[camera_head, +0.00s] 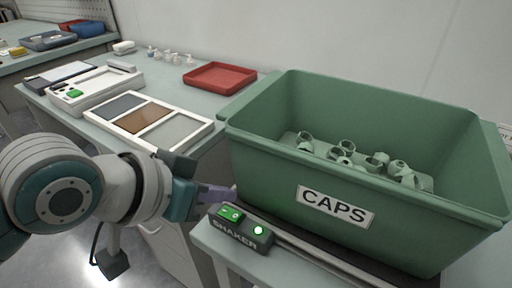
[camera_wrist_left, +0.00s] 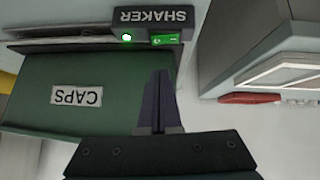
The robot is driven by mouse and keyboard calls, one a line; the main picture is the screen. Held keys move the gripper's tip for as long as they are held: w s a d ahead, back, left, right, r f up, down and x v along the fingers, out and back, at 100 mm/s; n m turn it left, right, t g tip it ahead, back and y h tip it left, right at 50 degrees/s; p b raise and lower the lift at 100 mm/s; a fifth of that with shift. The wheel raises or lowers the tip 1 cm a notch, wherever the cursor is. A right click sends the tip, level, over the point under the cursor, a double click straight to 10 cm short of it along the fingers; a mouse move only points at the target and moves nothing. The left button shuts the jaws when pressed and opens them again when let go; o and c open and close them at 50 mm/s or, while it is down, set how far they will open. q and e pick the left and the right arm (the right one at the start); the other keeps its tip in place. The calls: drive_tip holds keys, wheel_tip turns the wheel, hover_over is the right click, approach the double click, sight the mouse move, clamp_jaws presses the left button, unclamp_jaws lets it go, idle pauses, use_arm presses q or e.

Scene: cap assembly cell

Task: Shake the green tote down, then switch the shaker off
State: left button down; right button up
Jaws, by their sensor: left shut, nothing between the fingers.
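The green tote (camera_head: 330,195), labelled CAPS, stands on the shaker at right with several pale green caps (camera_head: 347,147) lying loose on its floor. The dark shaker box (camera_head: 238,236) at its front left corner carries a green rocker switch (camera_head: 231,213) and a lit green lamp (camera_head: 258,230). My left gripper (camera_head: 226,192) is shut and empty, its purple fingers just behind the switch and close to the tote's corner. In the left wrist view, the shut fingertips (camera_wrist_left: 161,74) lie below the switch (camera_wrist_left: 166,40); contact cannot be told. My right gripper is not in view.
A white tray with three panels (camera_head: 188,128) and a red tray (camera_head: 219,76) lie on the bench behind my left arm. A white device with a green button (camera_head: 74,93) stands at left. Small bottles (camera_head: 170,56) stand along the wall.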

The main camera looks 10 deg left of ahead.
sight(238, 212)
use_arm(q)
drive_tip(key=shift+s+d+f+b, duration=0.1)
drive_tip(key=shift+f+b, duration=0.15)
drive_tip(key=shift+f, duration=0.7)
drive_tip(key=shift+s+d+f+b, duration=0.1)
drive_tip(key=shift+f+b, duration=0.1)
drive_tip(key=shift+f, duration=0.75)
